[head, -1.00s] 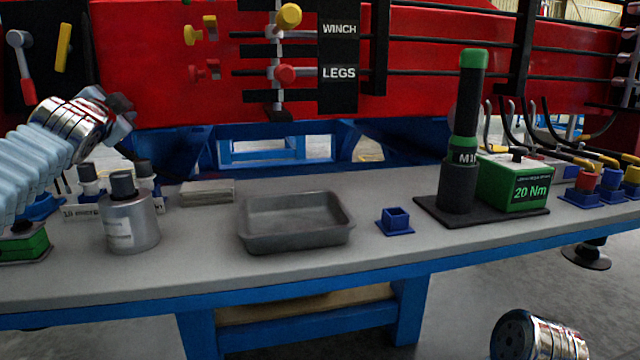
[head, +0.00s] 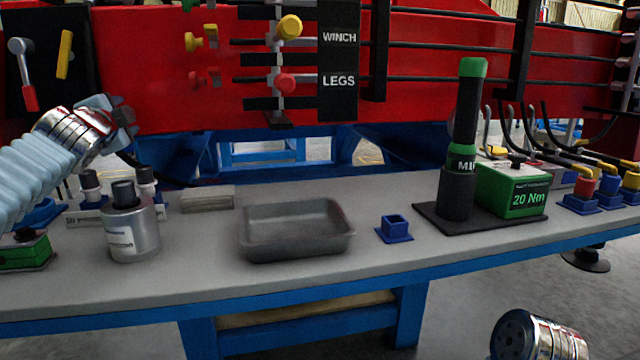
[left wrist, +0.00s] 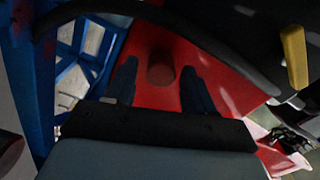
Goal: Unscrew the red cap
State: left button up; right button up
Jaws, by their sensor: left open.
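A short red round cap (left wrist: 160,68) juts from the red crane panel in the left wrist view. My left gripper (left wrist: 159,74) is open, with one dark finger on each side of the cap; I cannot tell whether they touch it. In the head view my left gripper (head: 125,112) is at the red panel on the left, and the cap there is hidden behind it. My right wrist (head: 540,338) shows at the bottom right of the head view, but its fingers are out of frame.
A yellow lever (left wrist: 294,55) is right of the gripper in the left wrist view. Below my left arm, the bench (head: 300,285) carries a grey bottle (head: 133,235), an empty grey tray (head: 295,245), a blue socket (head: 395,228) and a green 20 Nm box (head: 520,193).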

pick_arm(q)
jog(key=m+p, duration=0.7)
jog(key=m, duration=2.1)
jog(key=shift+p, duration=0.4)
pick_arm(e)
notch_tip(320, 180, up, 8)
jog(key=shift+r, duration=0.25)
